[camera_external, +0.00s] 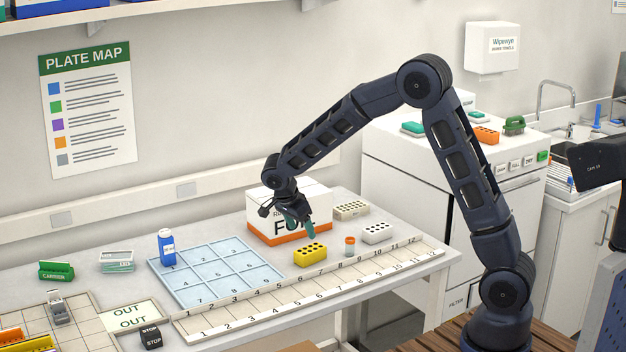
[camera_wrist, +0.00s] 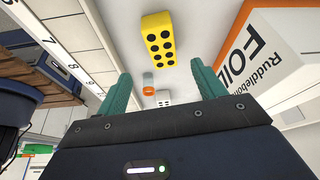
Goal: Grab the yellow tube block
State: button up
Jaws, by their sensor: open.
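The yellow tube block (camera_external: 310,255), with rows of dark holes on top, sits on the bench in front of the foil box. In the wrist view the yellow tube block (camera_wrist: 159,38) is at the top middle, beyond the fingertips. My gripper (camera_external: 299,230) is open and empty, above and just behind the block, close to the box front. Its two green fingers (camera_wrist: 158,78) are spread apart in the wrist view, with nothing between them touching.
The white and orange foil box (camera_external: 291,208) stands right behind my gripper. A small orange-capped vial (camera_external: 350,246) and a white tube block (camera_external: 377,233) are right of the yellow block. A beige block (camera_external: 351,210) lies behind. A numbered strip (camera_external: 300,297) runs in front.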

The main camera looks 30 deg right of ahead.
aim_at(309, 249)
jog(key=x, duration=1)
jog(key=shift+w+f, duration=0.15)
jog(key=shift+f, duration=0.05)
jog(key=shift+d+f, duration=0.1)
jog(key=shift+f, duration=0.05)
jog(key=shift+f, duration=0.2)
dwell(0.4)
jog(key=c, duration=1.1)
jog(key=shift+c, duration=0.2)
